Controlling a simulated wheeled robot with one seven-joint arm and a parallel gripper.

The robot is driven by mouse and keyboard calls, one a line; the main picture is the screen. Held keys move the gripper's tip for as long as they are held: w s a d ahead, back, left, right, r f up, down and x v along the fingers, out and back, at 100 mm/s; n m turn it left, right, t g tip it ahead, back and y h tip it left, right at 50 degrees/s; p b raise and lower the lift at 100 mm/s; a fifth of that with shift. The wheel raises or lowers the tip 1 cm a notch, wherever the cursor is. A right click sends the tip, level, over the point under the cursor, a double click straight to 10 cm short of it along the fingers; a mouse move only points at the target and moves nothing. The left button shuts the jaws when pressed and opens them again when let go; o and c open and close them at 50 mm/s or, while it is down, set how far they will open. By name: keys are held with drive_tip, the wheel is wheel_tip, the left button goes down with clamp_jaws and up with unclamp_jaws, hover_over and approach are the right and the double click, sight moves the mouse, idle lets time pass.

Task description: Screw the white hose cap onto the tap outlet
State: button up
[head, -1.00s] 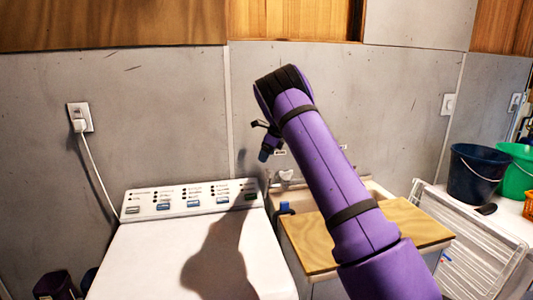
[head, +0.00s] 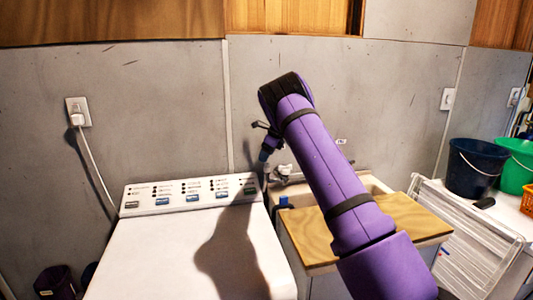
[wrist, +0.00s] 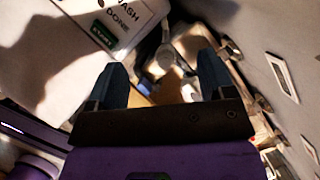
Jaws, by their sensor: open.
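My gripper (head: 264,155) is above the back right corner of the washing machine, pointing down, close to the tap (head: 284,172) on the wall over the sink. In the wrist view my gripper (wrist: 162,62) has its two dark blue fingers wide apart with nothing held. A pale round end on a grey stem (wrist: 165,57) shows beyond and between the fingertips, apart from them. I cannot tell whether it is the white hose cap or part of the tap. The tap outlet is not clear in either view.
The white washing machine (head: 180,255) is at the left, its panel along the back. The sink (head: 375,186) carries a wooden board (head: 405,222) and a small blue object (head: 283,202) at its left edge. A folded white rack (head: 465,240) and buckets (head: 476,170) stand right.

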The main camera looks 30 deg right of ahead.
drive_tip(key=shift+w+d+f, duration=0.1)
drive_tip(key=shift+w+f, duration=0.05)
drive_tip(key=shift+f, duration=0.05)
drive_tip(key=shift+f, duration=0.15)
drive_tip(key=shift+f, duration=2.1)
drive_tip(key=c, duration=1.4)
drive_tip(key=m+h, duration=0.1)
drive_tip(key=m, duration=0.3)
drive_tip(key=shift+t, duration=0.4)
drive_tip(key=shift+m+h, duration=0.4)
drive_tip(key=shift+m, duration=0.5)
